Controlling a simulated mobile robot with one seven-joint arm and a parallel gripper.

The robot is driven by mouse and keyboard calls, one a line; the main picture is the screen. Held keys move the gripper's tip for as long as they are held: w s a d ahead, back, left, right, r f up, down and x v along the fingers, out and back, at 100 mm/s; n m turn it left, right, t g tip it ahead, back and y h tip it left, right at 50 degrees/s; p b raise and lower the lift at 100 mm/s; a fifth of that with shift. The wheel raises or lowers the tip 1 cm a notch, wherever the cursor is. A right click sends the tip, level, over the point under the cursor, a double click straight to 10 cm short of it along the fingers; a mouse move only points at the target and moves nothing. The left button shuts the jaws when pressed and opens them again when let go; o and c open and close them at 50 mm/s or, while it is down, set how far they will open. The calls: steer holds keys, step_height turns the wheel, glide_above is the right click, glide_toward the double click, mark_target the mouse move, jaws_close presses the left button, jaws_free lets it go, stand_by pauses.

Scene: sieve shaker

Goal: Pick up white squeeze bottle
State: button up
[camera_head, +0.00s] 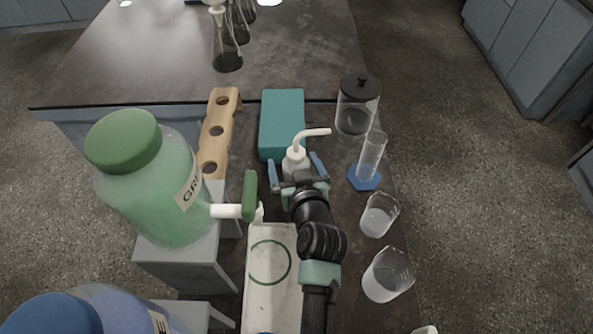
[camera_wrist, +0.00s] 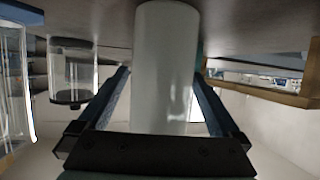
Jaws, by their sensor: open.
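The white squeeze bottle (camera_head: 297,161) stands upright on the dark bench, with its bent white spout pointing right in the head view. My gripper (camera_head: 295,172) is open, with one blue finger on each side of the bottle. In the wrist view the bottle's plain white body (camera_wrist: 165,70) fills the middle, between the two fingers of the gripper (camera_wrist: 165,95). I cannot tell whether either finger touches it. The lower part of the bottle is hidden by my gripper in the head view.
A teal box (camera_head: 283,118) lies just behind the bottle. A wooden rack (camera_head: 224,130) is to the left, beside a large green jug (camera_head: 160,190). A lidded jar (camera_head: 356,105), a cylinder with blue base (camera_head: 370,160) and beakers (camera_head: 378,215) line the right. A white tray (camera_head: 262,312) is in front.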

steer(key=shift+c, duration=0.2)
steer(key=c, duration=0.7)
steer(key=shift+c, duration=0.2)
